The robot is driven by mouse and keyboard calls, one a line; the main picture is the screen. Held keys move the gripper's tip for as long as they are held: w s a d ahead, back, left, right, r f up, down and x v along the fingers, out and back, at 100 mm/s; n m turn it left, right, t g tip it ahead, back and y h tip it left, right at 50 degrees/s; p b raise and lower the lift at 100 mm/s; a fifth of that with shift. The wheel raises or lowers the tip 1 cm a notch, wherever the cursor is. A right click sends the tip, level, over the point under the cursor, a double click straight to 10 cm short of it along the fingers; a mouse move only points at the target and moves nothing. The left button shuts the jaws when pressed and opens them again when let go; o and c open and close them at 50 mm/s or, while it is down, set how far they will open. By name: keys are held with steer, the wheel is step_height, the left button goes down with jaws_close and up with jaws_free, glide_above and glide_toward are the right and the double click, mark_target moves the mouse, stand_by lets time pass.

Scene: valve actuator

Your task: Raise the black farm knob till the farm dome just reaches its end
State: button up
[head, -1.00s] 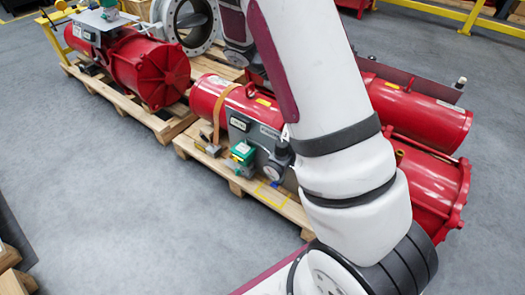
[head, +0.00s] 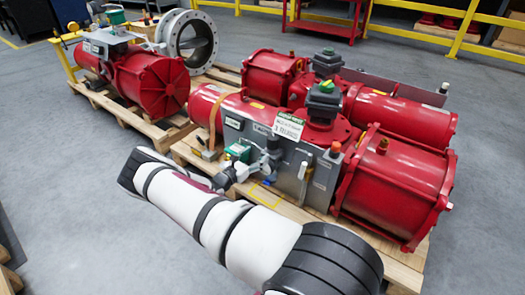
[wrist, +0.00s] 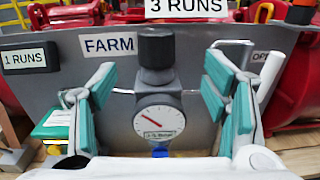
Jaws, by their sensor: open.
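The black knob (wrist: 156,48) stands upright on a grey regulator body above a round white gauge (wrist: 158,121) with a red needle. The FARM label (wrist: 108,44) is on the grey panel just left of it. My gripper (wrist: 160,88) is open, with its teal-padded fingers left and right of the knob and gauge, apart from both. In the head view my gripper (head: 226,179) is at the panel's front. Two dark domes with green tops, a rear one (head: 327,65) and a front one (head: 323,99), stand on the red actuator; which is the farm dome I cannot tell.
A green box (head: 238,152) is left of the knob. A white "3 RUNS" sign (head: 289,126) hangs above. A wooden pallet (head: 268,197) lies beneath.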

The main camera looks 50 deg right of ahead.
mark_target(273, 141)
steer(key=shift+n+t, duration=0.3)
steer(key=shift+n, duration=0.1)
steer(key=d+b, duration=0.1)
steer(key=d, duration=0.3)
steer(key=w+d+b, duration=0.1)
steer(key=d, duration=0.3)
steer(key=d+f+b, duration=0.1)
steer(key=d, duration=0.4)
steer(key=shift+w+d, duration=0.1)
steer(key=shift+w, duration=0.05)
steer(key=c, duration=1.2)
